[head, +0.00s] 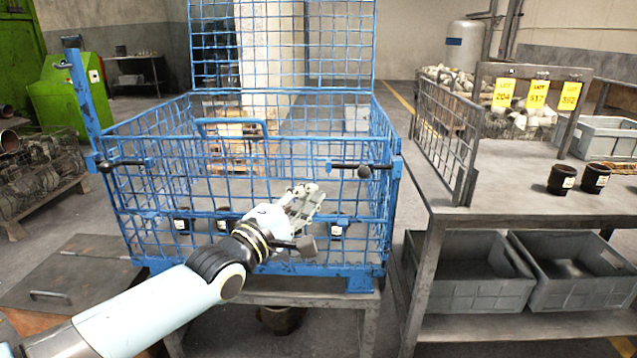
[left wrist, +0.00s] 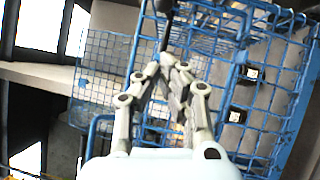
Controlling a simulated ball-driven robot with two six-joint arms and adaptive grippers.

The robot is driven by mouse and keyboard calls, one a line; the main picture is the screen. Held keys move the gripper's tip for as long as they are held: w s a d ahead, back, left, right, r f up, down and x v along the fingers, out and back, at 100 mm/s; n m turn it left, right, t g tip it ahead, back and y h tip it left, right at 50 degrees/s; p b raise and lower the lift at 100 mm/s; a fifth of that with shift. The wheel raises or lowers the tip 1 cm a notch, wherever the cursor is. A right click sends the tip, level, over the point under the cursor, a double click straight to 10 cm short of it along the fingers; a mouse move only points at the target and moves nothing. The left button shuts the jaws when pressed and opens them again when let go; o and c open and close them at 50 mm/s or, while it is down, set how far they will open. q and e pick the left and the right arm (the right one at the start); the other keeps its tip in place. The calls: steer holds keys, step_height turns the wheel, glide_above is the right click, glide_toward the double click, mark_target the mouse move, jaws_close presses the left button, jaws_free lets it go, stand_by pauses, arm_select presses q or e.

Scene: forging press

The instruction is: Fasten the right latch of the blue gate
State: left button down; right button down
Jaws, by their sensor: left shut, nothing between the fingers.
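The blue gate (head: 240,150) is the upright wire front panel of a blue mesh crate (head: 386,215). The right latch (head: 345,167) is a dark horizontal bar with a round black knob at the gate's upper right corner. The left latch (head: 125,162) is a similar dark bar at the upper left corner. My left gripper (head: 305,198) is shut and empty in front of the gate, below and left of the right latch. In the left wrist view the shut fingers (left wrist: 172,62) point toward a dark bar and blue mesh. My right gripper is not in view.
A grey metal table (head: 500,180) with a wire side panel (head: 440,130) stands close on the right, holding dark cups (head: 562,180). Grey bins (head: 465,275) sit on its lower shelf. A flat dark plate with a handle (head: 70,285) lies at left.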

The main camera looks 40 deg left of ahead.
arm_select(q)
steer(key=s, duration=0.5)
steer(key=shift+a+f, duration=0.1)
steer(key=shift+f, duration=0.25)
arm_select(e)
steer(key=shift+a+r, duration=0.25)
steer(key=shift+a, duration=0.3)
arm_select(q)
steer(key=shift+s+f, duration=0.1)
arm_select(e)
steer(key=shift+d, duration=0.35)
